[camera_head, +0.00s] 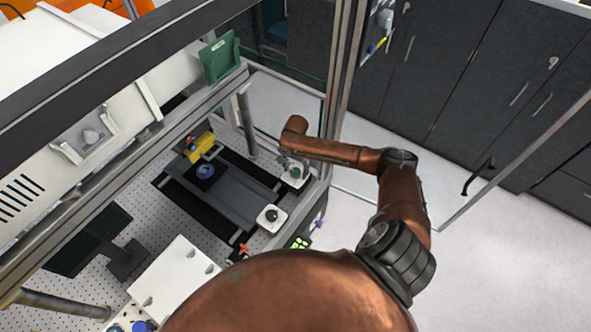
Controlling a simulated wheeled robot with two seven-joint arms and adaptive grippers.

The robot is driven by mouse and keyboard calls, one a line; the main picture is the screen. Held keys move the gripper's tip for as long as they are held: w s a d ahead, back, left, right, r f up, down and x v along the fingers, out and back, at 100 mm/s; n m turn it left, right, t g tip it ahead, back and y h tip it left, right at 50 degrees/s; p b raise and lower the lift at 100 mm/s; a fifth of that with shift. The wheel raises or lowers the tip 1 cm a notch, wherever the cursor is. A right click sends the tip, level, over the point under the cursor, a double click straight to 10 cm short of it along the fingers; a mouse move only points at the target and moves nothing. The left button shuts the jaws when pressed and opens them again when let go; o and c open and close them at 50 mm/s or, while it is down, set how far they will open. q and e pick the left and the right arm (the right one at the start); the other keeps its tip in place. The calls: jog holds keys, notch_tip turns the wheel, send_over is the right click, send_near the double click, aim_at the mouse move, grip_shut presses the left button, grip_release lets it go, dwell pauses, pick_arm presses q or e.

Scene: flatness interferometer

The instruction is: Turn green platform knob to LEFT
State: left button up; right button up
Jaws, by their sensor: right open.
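A small white box (301,182) stands at the right end of the dark stage, near the frame's corner post. A dark green shape on its top looks like the green platform knob (296,172); its pointing direction is too small to tell. My right arm reaches in from the right over the frame's edge. My right gripper (288,164) is open at this box, close to the knob; whether it touches cannot be told. My left gripper is not in view.
A second white box with a black knob (271,216) is nearer. A grey stage (232,192) carries a blue round part (205,171), with a yellow block (201,146) behind. Metal frame posts (345,70) surround the bench. Open floor (500,245) lies to the right.

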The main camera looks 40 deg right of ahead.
jog(key=c, duration=1.2)
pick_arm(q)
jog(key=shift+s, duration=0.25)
pick_arm(e)
jog(key=shift+o, duration=0.2)
